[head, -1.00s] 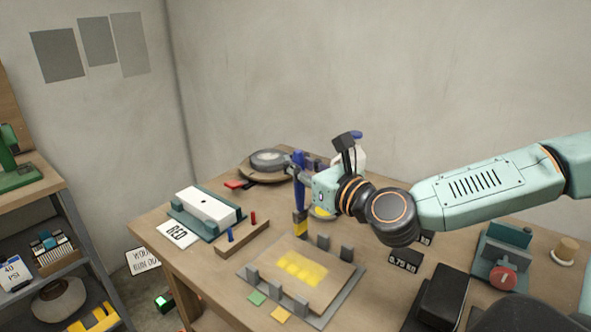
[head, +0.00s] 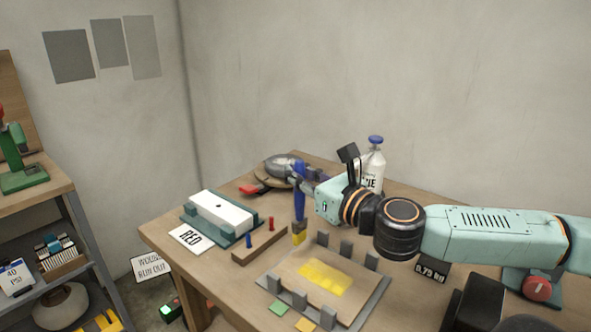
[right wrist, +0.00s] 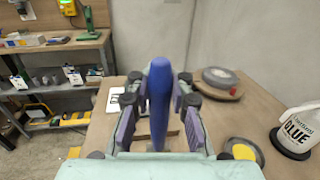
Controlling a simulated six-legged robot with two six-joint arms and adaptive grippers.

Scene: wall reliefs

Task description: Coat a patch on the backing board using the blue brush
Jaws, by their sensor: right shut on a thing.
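My right gripper (head: 303,178) is shut on the blue brush (head: 300,207), which hangs nearly upright with its yellow-coated bristles down. The blue handle (right wrist: 160,90) also stands between my fingers in the right wrist view. The bristles are near the far left edge of the backing board (head: 350,305), apart from the yellow patch; I cannot tell their exact height. The board lies flat between several grey posts. A yellow glue patch (head: 326,277) covers its middle. A round dish with yellow glue (right wrist: 243,150) shows in the right wrist view. My left gripper is not in view.
A glue bottle (head: 371,165) stands at the back. A wooden strip with red and blue pegs (head: 259,244) and a white block in a green holder (head: 221,212) are left of the board. Green and yellow tiles (head: 279,308) lie at its near edge.

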